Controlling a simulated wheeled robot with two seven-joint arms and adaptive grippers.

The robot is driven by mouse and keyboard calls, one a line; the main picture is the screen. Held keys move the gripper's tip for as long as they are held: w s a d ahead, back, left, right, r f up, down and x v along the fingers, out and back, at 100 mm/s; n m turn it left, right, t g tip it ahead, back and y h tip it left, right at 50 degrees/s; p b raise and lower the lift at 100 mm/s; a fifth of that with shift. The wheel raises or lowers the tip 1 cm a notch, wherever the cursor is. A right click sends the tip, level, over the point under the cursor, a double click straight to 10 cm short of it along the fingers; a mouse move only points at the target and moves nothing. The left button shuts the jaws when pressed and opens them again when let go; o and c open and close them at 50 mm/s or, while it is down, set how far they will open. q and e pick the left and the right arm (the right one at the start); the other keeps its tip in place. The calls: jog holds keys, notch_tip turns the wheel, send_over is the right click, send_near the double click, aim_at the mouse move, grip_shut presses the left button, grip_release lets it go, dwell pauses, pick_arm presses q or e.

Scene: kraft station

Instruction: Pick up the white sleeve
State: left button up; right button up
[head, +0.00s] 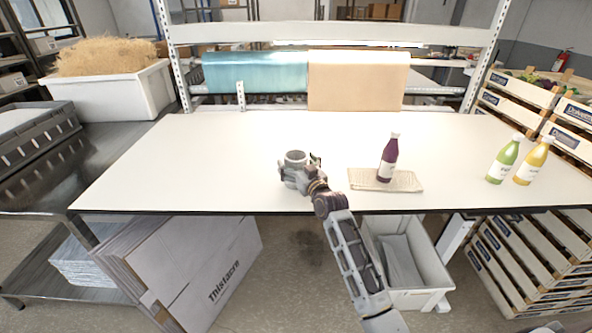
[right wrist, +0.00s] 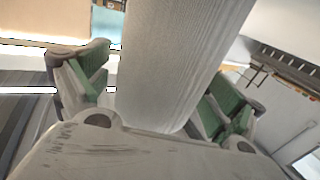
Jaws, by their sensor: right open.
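The white sleeve (head: 295,154) looks like a small upright tube with a dark opening at its top, on the white table left of the purple bottle. In the right wrist view the white sleeve (right wrist: 180,65) is a large, finely ribbed pale cylinder. My right gripper (head: 299,168) is open at the sleeve, with its green-padded fingers on either side of it in the right wrist view. Whether the pads touch it I cannot tell. The sleeve's lower part is hidden behind the gripper in the head view. My left gripper is not in view.
A purple bottle (head: 388,160) stands at a flat beige pad (head: 405,183) to the right. A green bottle (head: 503,160) and a yellow bottle (head: 533,162) stand at the right end. Teal (head: 255,72) and tan (head: 358,80) rolls lie behind. The table's left half is clear.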

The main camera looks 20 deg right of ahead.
jog(key=shift+w, duration=0.25)
dwell(0.3)
jog(key=c, duration=0.7)
